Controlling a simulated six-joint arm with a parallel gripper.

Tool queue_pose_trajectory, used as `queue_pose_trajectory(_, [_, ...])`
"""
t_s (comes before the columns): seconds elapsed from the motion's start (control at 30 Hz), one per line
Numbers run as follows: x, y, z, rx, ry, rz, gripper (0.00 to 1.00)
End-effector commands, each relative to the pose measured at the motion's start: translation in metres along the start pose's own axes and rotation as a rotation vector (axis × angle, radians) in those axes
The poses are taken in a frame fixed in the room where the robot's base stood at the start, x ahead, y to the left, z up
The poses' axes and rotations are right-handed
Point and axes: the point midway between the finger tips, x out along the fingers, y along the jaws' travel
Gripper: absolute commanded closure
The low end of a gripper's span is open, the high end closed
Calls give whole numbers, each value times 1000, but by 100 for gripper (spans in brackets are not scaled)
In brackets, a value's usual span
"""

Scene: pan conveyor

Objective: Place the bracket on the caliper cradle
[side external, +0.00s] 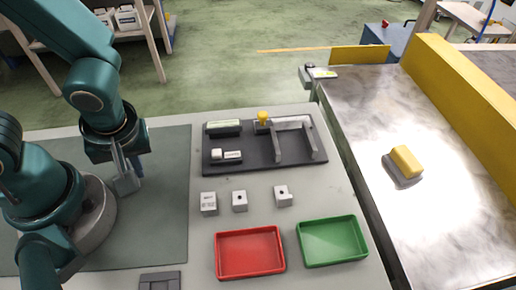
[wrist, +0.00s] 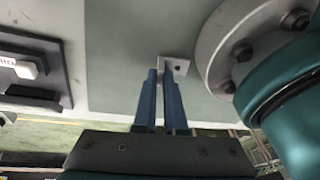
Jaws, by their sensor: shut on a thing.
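My gripper (side external: 128,172) points down over the dark green mat at the left, near my base. In the wrist view its two blue fingers (wrist: 160,76) are closed on a small light grey bracket (wrist: 180,66) with a dark hole. The fingers hide part of the bracket. A dark fixture board (side external: 262,172) lies to the right of my gripper. A grey two-armed caliper-like frame (side external: 292,124) with a yellow knob sits at its right side. A low dark stand with a white piece (side external: 226,156) sits at its left; I cannot tell which part is the cradle.
Several small pale blocks, among them one with a hole (side external: 239,201), stand before the board. A red tray (side external: 218,262) and a green tray (side external: 364,252) lie nearer the front. A conveyor (side external: 440,225) at the right carries a yellow-topped grey part (side external: 405,162). The mat is mostly clear.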

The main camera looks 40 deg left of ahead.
Motion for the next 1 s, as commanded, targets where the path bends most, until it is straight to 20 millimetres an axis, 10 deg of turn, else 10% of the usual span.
queue_pose_trajectory(1.0, [-58,-76,-82,-15,-2,0,100])
